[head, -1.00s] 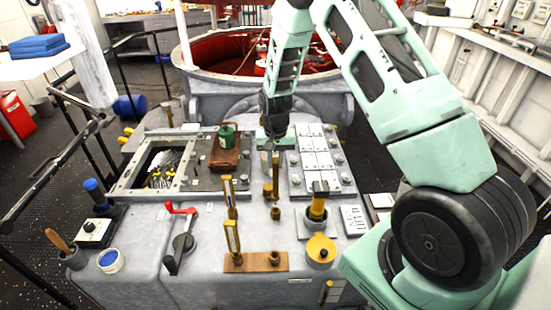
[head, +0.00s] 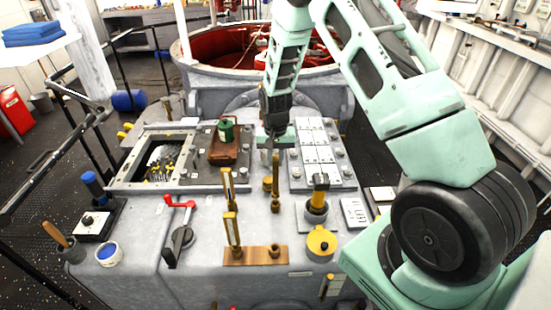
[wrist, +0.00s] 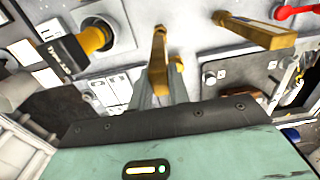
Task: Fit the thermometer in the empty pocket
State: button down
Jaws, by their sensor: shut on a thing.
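My gripper (head: 276,142) is shut on a slim brass thermometer (head: 275,174), which hangs roughly upright over the grey console. The held thermometer also shows in the wrist view (wrist: 158,62), in front of the fingers. A small brass fitting (head: 276,207) lies just below it; I cannot tell whether they touch. A brass base plate (head: 253,257) at the console front carries an empty round pocket (head: 275,250) on its right. A second thermometer (head: 232,231) stands at its left end, and another brass-cased one (head: 228,187) stands behind that.
A yellow-handled fitting (head: 318,193) and a yellow cap (head: 320,243) stand to the right. A red-handled lever (head: 180,205) is at left. A green-topped device (head: 226,138) and an open hatch (head: 163,162) lie behind it.

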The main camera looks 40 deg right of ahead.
aim_at(275, 167)
jog(key=shift+f+b, duration=1.35)
jog(key=shift+f, duration=0.65)
dwell(0.7)
jog(key=c, duration=1.3)
grip_release()
jog(key=shift+o, duration=0.2)
notch_tip(275, 167, up, 17)
jog(key=b, duration=0.3)
jog(key=shift+r, duration=0.2)
